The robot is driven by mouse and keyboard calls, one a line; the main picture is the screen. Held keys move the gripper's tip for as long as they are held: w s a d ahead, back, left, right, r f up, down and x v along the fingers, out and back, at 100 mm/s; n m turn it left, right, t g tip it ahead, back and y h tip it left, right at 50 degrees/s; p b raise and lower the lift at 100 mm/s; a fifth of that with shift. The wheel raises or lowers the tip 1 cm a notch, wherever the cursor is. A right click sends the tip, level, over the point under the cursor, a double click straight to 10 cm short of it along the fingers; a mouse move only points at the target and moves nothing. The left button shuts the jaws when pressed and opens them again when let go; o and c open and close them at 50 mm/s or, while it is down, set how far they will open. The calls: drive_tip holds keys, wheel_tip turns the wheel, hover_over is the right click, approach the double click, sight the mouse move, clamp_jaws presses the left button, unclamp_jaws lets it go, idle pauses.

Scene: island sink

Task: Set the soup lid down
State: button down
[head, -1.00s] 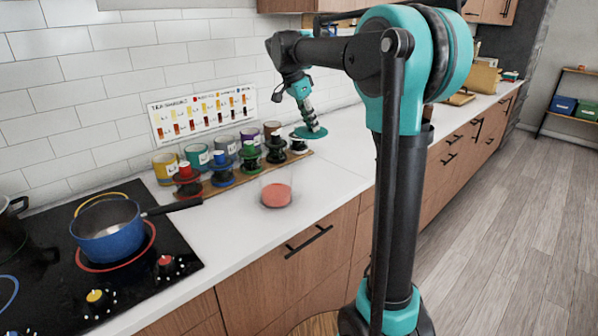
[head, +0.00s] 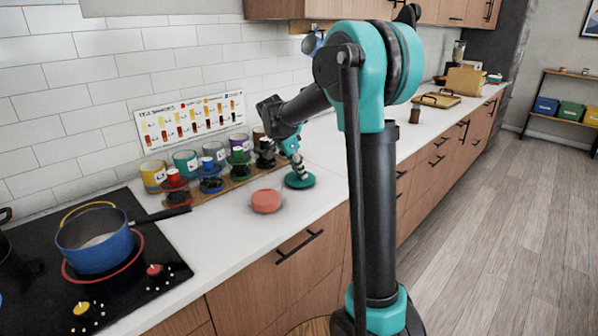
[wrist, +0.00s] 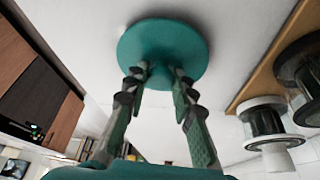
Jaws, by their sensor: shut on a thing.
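The soup lid is a round teal disc (head: 300,181), low over the white counter to the right of the cup row. My gripper (head: 296,166) is above it, with its fingers shut on its middle. In the wrist view the lid (wrist: 163,45) lies flat across the ends of both fingers (wrist: 156,78), which close on a part at its centre. The lid looks level; I cannot tell whether it touches the counter. A low round red thing (head: 266,201), perhaps the soup, stands on the counter to the lid's left, apart from it.
A wooden board (head: 200,196) with several cups and stacked holders runs along the wall. A blue pot (head: 95,248) sits on the black cooktop (head: 40,292) at left. The counter (head: 222,232) in front of the red thing is bare. A dark jar (head: 415,115) stands farther right.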

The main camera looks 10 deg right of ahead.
drive_tip(key=shift+f, duration=0.25)
drive_tip(key=c, duration=1.3)
unclamp_jaws()
drive_tip(key=shift+o, duration=0.2)
drive_tip(key=shift+r, duration=0.1)
drive_tip(key=v, duration=1.2)
